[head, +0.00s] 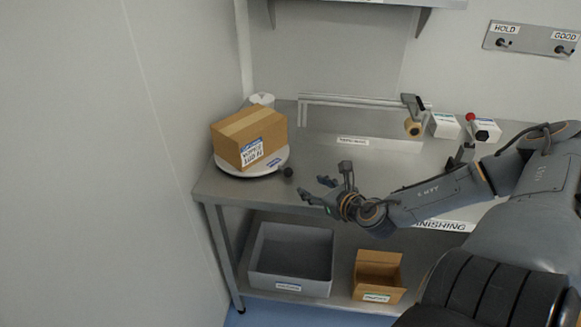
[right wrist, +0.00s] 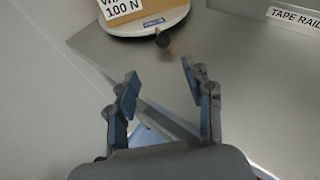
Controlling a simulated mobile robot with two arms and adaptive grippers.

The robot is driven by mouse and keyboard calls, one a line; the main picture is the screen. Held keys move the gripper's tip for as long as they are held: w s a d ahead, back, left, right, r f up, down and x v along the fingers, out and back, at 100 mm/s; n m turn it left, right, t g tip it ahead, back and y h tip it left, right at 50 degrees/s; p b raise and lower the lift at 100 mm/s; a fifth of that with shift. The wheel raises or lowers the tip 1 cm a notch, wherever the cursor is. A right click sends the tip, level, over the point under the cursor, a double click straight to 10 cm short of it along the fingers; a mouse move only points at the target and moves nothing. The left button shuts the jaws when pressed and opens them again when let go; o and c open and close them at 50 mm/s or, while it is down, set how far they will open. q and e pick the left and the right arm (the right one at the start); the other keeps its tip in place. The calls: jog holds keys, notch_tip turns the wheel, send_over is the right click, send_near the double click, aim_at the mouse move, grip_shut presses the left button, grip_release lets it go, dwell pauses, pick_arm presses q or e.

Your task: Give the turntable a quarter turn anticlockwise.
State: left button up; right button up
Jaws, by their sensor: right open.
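The turntable (head: 272,163) is a round white plate at the left end of the metal bench, with a blue label and a dark knob (head: 287,172) on its right front edge. A closed cardboard box (head: 232,150) sits on it. My right gripper (head: 326,189) is open and empty, to the right of the knob and apart from it, near the bench's front edge. In the right wrist view the knob (right wrist: 163,39) shows ahead, beyond the open fingers (right wrist: 157,80), and the turntable's edge (right wrist: 145,28) is at the top. My left gripper is not in view.
The bench top (head: 330,155) is clear between turntable and tape rail (head: 360,100). A white roll (head: 262,99) stands behind the box. Small white boxes (head: 445,125) and a red-topped device (head: 468,135) are at the right. A grey bin (head: 290,255) and open carton (head: 378,275) sit below.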

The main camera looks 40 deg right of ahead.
jog(key=shift+d+n, duration=0.3)
jog(key=b, duration=0.7)
send_near(291, 173)
jog(key=shift+x, duration=1.05)
jog(key=shift+w+d+r+p, duration=0.1)
jog(key=shift+w+d+p, duration=0.05)
jog(key=shift+w+p, duration=0.2)
jog(key=shift+w+f, duration=0.3)
jog(key=shift+w, duration=0.25)
jog(key=shift+x, duration=3.05)
grip_shut()
